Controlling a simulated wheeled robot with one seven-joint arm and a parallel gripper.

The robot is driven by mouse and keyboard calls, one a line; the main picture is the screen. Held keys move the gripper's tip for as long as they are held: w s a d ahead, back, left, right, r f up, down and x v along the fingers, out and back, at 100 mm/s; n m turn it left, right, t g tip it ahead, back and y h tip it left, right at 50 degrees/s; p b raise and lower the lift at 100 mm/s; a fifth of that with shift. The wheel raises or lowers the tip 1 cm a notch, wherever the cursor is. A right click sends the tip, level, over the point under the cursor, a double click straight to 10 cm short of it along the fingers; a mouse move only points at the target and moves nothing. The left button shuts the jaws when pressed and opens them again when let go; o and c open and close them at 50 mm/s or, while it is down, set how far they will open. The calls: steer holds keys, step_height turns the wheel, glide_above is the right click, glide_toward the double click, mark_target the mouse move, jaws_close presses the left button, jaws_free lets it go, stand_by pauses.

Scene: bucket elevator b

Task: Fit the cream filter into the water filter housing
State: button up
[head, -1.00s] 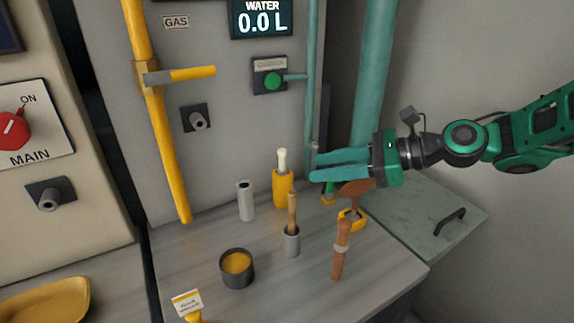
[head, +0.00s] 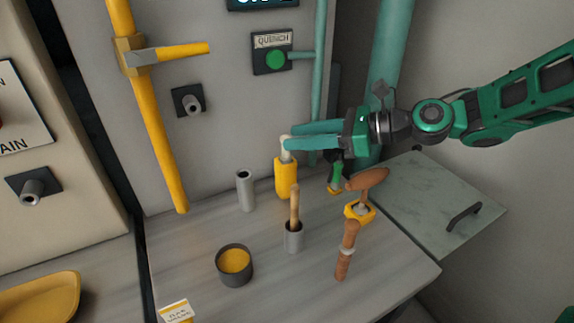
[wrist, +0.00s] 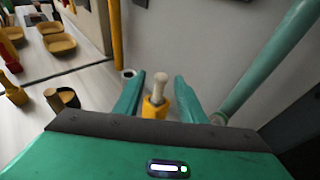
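A cream piece with a rounded top (head: 286,149) stands upright in a yellow holder (head: 287,180) near the back wall. I take the cream piece for the cream filter, though its shape is small. My gripper (head: 287,141) reaches in from the right at the height of its top. In the wrist view the teal fingers of my gripper (wrist: 159,80) are apart, with the cream piece (wrist: 158,84) showing between them. I see no clear grip on it. I cannot tell which thing is the water filter housing.
A grey open-topped cylinder (head: 245,192) stands left of the yellow holder. In front are a wooden-handled tool in a grey cup (head: 293,237), a dark pot with yellow contents (head: 235,266) and a brown-handled tool (head: 346,252). A yellow pipe (head: 158,140) and a teal pipe (head: 319,80) flank the back panel.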

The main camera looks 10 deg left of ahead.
mark_target(286, 136)
steer(key=x, duration=0.4)
steer(key=shift+w+f, duration=0.15)
steer(key=shift+f, duration=0.05)
jaws_close()
steer(key=shift+r, duration=0.1)
